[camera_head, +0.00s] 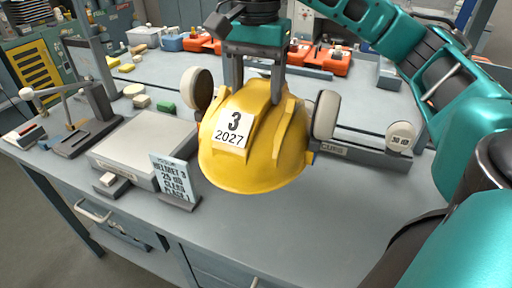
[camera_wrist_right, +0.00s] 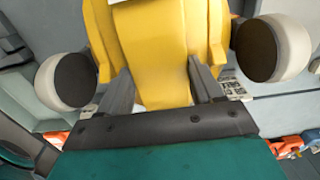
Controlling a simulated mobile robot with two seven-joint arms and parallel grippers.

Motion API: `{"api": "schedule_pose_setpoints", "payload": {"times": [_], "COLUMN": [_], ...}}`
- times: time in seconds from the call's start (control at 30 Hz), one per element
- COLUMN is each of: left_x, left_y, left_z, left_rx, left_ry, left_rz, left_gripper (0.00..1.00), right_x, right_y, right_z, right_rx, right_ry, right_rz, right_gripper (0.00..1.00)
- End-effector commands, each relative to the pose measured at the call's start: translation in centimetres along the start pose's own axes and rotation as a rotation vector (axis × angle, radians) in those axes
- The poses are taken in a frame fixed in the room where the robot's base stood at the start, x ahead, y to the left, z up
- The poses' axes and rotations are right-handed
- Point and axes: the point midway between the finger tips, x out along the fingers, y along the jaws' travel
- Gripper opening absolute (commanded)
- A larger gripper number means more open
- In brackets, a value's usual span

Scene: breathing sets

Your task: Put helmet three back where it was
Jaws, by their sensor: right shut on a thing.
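Helmet three (camera_head: 262,150) is yellow, with a white label reading "3 2027" and an ear cup at each side. My right gripper (camera_head: 256,82) reaches it from above and is shut on the crown ridge. The helmet hangs upright over the middle of the bench; whether its lower rim touches anything cannot be told. In the right wrist view the helmet (camera_wrist_right: 160,50) fills the space between the two fingers (camera_wrist_right: 162,92), with its ear cups left and right. My left gripper does not show.
A grey flat block (camera_head: 140,150) and a card (camera_head: 173,178) reading "helmet 3" stand left of the helmet on the grey bench (camera_head: 340,210). A metal stand (camera_head: 85,125) is at far left. Orange items (camera_head: 335,60) line the back.

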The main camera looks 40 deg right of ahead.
Motion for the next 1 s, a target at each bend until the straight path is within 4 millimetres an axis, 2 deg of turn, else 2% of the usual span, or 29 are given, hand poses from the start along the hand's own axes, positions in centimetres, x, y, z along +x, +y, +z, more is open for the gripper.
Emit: {"api": "schedule_pose_setpoints", "payload": {"times": [0.1,0.4,0.67,0.9,1.0], "left_x": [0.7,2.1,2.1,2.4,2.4], "left_y": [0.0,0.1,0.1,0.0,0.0], "left_z": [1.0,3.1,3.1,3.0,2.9], "left_rx": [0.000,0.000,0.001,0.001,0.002], "left_ry": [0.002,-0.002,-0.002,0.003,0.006], "left_rz": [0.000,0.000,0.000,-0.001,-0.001], "left_gripper": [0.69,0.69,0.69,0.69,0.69], "right_x": [2.8,8.5,10.4,13.8,14.4], "right_y": [0.0,0.0,0.0,0.0,0.0], "right_z": [0.1,0.0,0.0,0.0,0.0], "right_rx": [-0.001,-0.001,0.001,0.000,0.000], "right_ry": [-0.002,0.000,0.002,0.001,0.002], "right_rz": [0.002,0.000,-0.002,-0.001,-0.002], "right_gripper": [0.00,0.00,0.00,0.00,0.00]}}
